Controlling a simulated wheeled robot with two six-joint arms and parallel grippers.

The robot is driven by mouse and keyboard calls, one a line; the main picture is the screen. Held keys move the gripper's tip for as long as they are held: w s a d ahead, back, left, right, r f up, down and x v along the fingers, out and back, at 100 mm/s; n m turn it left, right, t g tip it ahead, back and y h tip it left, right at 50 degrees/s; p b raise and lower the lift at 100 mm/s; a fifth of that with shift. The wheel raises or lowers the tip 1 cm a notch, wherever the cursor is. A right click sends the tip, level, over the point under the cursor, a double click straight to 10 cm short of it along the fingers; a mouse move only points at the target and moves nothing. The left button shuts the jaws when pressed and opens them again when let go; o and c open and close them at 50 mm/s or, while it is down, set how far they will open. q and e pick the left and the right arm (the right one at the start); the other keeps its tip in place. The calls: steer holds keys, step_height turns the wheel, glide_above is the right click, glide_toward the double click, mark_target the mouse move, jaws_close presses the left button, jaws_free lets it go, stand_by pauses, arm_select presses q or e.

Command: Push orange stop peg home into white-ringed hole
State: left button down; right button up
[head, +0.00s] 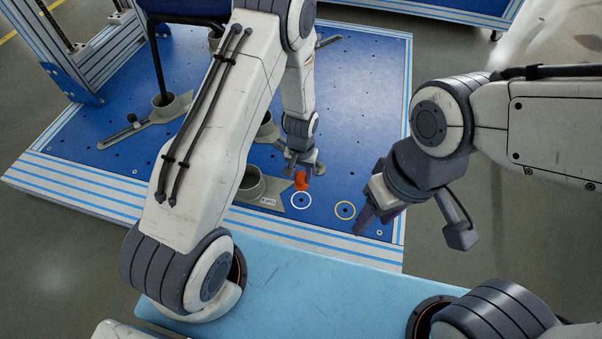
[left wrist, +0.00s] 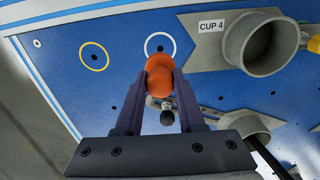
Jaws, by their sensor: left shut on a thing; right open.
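The orange stop peg (head: 301,180) is held in my left gripper (head: 300,172), just behind the white-ringed hole (head: 301,201) in the head view. In the left wrist view, the fingers of my left gripper (left wrist: 160,85) are shut on the orange peg (left wrist: 158,66). The peg's head overlaps the lower edge of the white ring (left wrist: 160,46), and the dark hole still shows. The peg appears above the board; its lower end is hidden. My right gripper (head: 366,218) is open and empty, near the yellow-ringed hole.
A grey cup labelled CUP 4 (left wrist: 262,43) stands close beside the white ring. The blue board (head: 345,95) carries more cups and a slotted bracket (head: 140,124).

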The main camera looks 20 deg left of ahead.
mark_target(301, 185)
arm_select(q)
steer(key=shift+f+b, duration=1.4)
steer(key=shift+f, duration=1.25)
steer(key=shift+p, duration=0.85)
steer(key=shift+f+b, duration=1.2)
steer(key=shift+f, duration=0.95)
steer(key=shift+c, duration=2.2)
jaws_free()
steer(key=shift+r, duration=0.1)
step_height(301, 185, up, 9)
steer(key=p, duration=0.5)
steer(key=shift+r+p, duration=0.2)
steer(key=shift+p, duration=0.15)
steer(key=shift+r, duration=0.5)
